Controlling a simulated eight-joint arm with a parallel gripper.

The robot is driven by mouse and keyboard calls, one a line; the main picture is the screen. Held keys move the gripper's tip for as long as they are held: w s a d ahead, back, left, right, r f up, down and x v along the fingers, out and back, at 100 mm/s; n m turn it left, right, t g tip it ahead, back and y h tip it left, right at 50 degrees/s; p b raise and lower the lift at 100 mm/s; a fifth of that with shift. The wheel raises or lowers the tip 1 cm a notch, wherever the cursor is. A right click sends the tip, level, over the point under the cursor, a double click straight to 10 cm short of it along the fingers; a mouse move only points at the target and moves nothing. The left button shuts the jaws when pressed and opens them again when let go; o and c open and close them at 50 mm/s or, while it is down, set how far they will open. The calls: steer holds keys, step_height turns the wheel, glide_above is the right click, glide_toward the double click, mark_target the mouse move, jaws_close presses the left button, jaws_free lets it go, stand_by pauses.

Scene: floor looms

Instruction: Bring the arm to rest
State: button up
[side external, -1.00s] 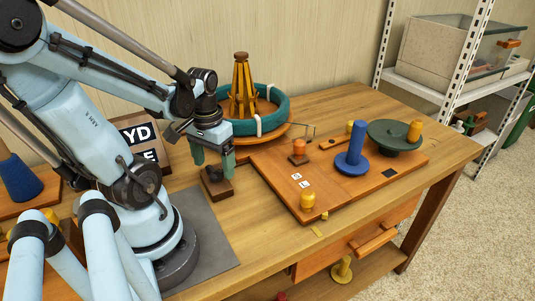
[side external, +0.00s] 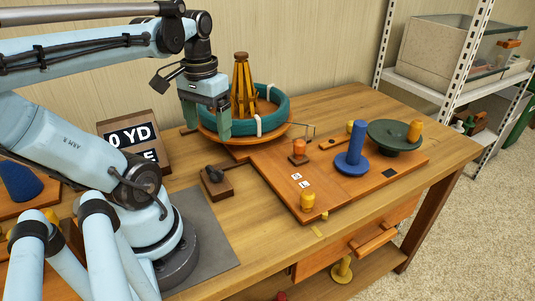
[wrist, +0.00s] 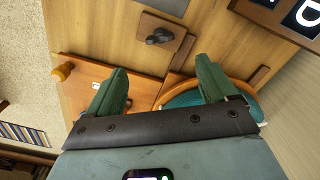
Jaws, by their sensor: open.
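My gripper (side external: 208,118) is raised above the wooden table in the side external view, in front of the round teal ring. Its two green fingers stand apart with nothing between them. In the wrist view the open fingers (wrist: 158,88) also show empty, with the table below. A small wooden block with a dark knob (side external: 216,181) sits on the table below my gripper, apart from it; it also shows in the wrist view (wrist: 162,38).
A teal ring on a wooden base (side external: 283,104) surrounds a wooden tower (side external: 243,88). An orange board (side external: 330,192) carries a blue spindle (side external: 353,155), a green disc (side external: 385,138) and yellow pegs. A lettered sign (side external: 135,140) stands behind my arm. A white shelf (side external: 435,92) is at right.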

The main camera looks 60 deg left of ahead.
steer(key=shift+w+r, duration=0.1)
stand_by(0.3)
steer(key=w+d+f+m+t, duration=0.2)
steer(key=w+d+m+t, duration=0.4)
steer(key=w+d, duration=0.5)
steer(key=shift+w+d+f+t, duration=0.25)
steer(key=shift+d+t, duration=0.35)
steer(key=shift+d, duration=0.45)
